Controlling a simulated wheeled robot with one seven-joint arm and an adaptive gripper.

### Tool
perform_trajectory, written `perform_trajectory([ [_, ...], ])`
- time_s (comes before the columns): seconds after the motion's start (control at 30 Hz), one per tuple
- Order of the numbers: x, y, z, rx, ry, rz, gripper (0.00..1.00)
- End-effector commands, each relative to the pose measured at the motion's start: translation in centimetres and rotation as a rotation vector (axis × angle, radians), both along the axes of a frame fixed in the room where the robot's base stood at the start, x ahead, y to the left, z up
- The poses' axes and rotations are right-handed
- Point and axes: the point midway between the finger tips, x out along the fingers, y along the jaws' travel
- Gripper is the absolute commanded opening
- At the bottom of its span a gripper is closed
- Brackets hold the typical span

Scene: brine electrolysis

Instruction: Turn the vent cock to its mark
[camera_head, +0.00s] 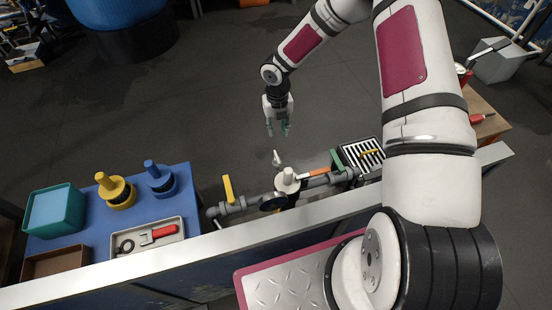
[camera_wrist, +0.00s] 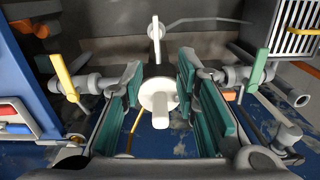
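A grey pipe run (camera_head: 235,207) carries a white round fitting with a stem (camera_head: 288,180) in its middle. A small white lever (camera_head: 277,158) stands behind the fitting; it also shows at the top of the wrist view (camera_wrist: 155,32). I cannot tell for sure which part is the vent cock, and I make out no mark. My gripper (camera_head: 278,131) is open and empty, beyond the pipe run. In the wrist view, its teal fingers (camera_wrist: 160,104) stand apart, with the white fitting (camera_wrist: 159,100) showing between them.
A blue table (camera_head: 105,220) at left holds a teal bin (camera_head: 54,211), a yellow and a blue knobbed piece, and a tray with a red-handled tool (camera_head: 150,238). A slatted black box (camera_head: 362,158) is at right. A pale rail (camera_head: 170,257) runs in front. Open floor lies behind.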

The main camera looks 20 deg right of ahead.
Motion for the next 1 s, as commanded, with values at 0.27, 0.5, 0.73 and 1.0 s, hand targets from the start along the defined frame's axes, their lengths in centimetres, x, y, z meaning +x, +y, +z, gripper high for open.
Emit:
perform_trajectory([
  [0.27, 0.1, 0.4, -3.3, 0.02, 0.004, 0.059, 0.28],
  [0.5, 0.0, 0.5, -7.8, 0.02, 0.006, 0.057, 0.28],
  [0.73, 0.1, 0.5, -12.2, 0.02, 0.005, 0.055, 0.28],
  [1.0, 0.1, 0.4, -15.2, 0.018, 0.004, 0.055, 0.28],
])
